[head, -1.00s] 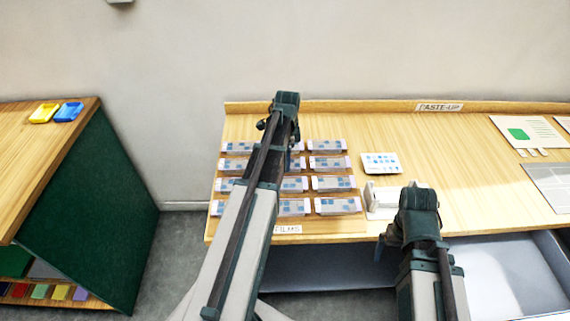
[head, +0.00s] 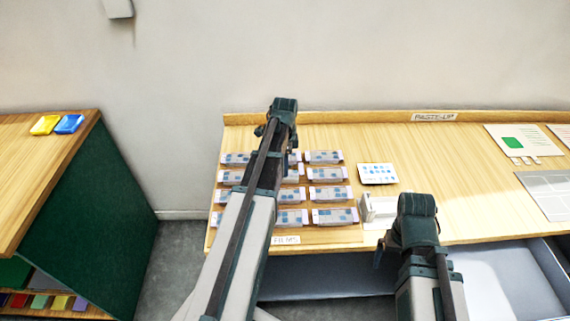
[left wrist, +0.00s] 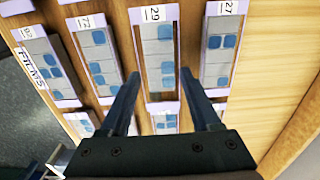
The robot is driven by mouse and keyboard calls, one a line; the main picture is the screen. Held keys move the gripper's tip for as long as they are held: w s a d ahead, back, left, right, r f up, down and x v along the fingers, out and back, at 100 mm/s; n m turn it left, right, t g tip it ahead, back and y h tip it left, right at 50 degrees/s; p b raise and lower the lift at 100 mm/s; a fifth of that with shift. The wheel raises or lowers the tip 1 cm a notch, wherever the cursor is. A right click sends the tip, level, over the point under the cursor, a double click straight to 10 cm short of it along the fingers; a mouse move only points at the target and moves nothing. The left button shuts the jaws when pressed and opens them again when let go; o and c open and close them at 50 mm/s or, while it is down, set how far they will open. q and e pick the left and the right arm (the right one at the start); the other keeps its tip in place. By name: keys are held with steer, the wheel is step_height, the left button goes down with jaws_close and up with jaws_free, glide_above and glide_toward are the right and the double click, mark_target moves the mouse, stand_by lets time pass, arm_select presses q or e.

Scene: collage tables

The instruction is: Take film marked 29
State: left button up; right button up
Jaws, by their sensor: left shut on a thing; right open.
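The film marked 29 (left wrist: 157,58) is a pale strip with blue frames and a white number label at its end. It lies between the fingers of my left gripper (left wrist: 160,78), which are shut on it. In the wrist view it looks slightly larger than its neighbours; I cannot tell how far it is off the table. In the head view my left gripper (head: 291,150) is over the rows of films, and my arm hides part of them. My right gripper (head: 382,252) is open and empty by the table's front edge.
Films marked 27 (left wrist: 220,45) and 72 (left wrist: 98,55) lie close on either side. A white card with blue marks (head: 378,173) and a white block (head: 378,210) are right of the films. The table's middle right (head: 440,160) is clear. An open drawer (head: 500,275) is below.

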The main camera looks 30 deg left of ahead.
arm_select(q)
steer(key=shift+r+p, duration=0.55)
steer(key=shift+r, duration=0.4)
steer(key=shift+s+d+f+b, duration=0.15)
steer(key=shift+s+d, duration=0.25)
steer(key=shift+s, duration=0.1)
steer(key=shift+s+d+f+b, duration=0.15)
steer(key=shift+s+d, duration=0.2)
steer(key=shift+s, duration=0.15)
steer(key=s+d, duration=0.6)
steer(key=s+d+r+p, duration=0.1)
steer(key=s+d, duration=0.2)
steer(key=s, duration=0.1)
steer(key=shift+r, duration=0.1)
arm_select(e)
step_height(320, 180, up, 2)
steer(key=shift+r, duration=0.25)
